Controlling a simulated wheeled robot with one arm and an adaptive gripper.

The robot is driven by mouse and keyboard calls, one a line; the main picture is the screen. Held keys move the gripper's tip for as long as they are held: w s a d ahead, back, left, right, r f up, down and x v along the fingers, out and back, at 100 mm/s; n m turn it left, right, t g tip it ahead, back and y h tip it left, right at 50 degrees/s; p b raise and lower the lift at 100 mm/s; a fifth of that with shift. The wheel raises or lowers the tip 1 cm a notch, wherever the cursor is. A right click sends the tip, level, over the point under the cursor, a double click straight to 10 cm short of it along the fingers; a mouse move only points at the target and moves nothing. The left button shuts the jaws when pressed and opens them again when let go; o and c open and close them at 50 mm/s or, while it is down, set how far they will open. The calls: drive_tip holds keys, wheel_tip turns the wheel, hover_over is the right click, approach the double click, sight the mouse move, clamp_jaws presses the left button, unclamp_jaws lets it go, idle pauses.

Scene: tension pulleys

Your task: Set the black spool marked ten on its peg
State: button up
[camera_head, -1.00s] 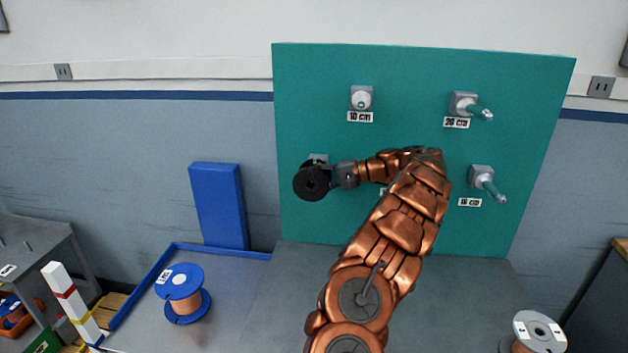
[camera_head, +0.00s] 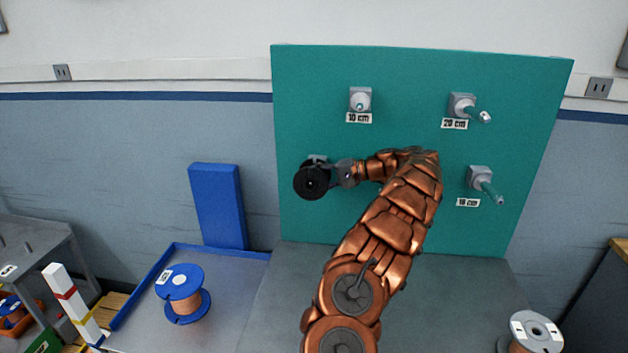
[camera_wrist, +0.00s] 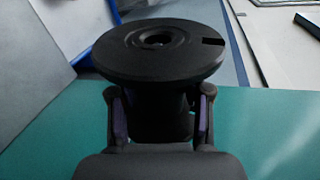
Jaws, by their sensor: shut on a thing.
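The black spool (camera_head: 312,180) is held in front of the lower left of the green board (camera_head: 420,70). My gripper (camera_head: 340,175) is shut on it from the right. In the wrist view the spool's wide flange with its centre hole (camera_wrist: 160,48) shows, and the gripper's fingers (camera_wrist: 160,115) clasp its narrower core. The peg labelled 10 cm (camera_head: 361,100) at the board's upper left is bare, above and right of the spool. A grey peg base (camera_head: 318,158) shows just behind the spool; whether the spool touches its peg is hidden.
The peg labelled 20 cm (camera_head: 470,108) and a lower right peg (camera_head: 483,183) are bare. A blue-flanged spool (camera_head: 184,292) stands in the tray at lower left. A white-topped spool (camera_head: 535,333) stands at lower right. A blue block (camera_head: 218,206) leans on the wall.

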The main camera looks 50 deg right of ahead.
drive_tip(key=shift+d, duration=0.15)
drive_tip(key=shift+w+d+p, duration=0.45)
drive_tip(key=shift+d+p, duration=0.05)
drive_tip(key=shift+p, duration=0.4)
drive_tip(key=shift+w+d+f+p, duration=0.1)
drive_tip(key=shift+w+d+p, duration=0.05)
drive_tip(key=shift+d+p, duration=0.15)
idle(0.4)
drive_tip(key=o, duration=1.4)
drive_tip(key=shift+o, duration=0.3)
drive_tip(key=shift+o, duration=1)
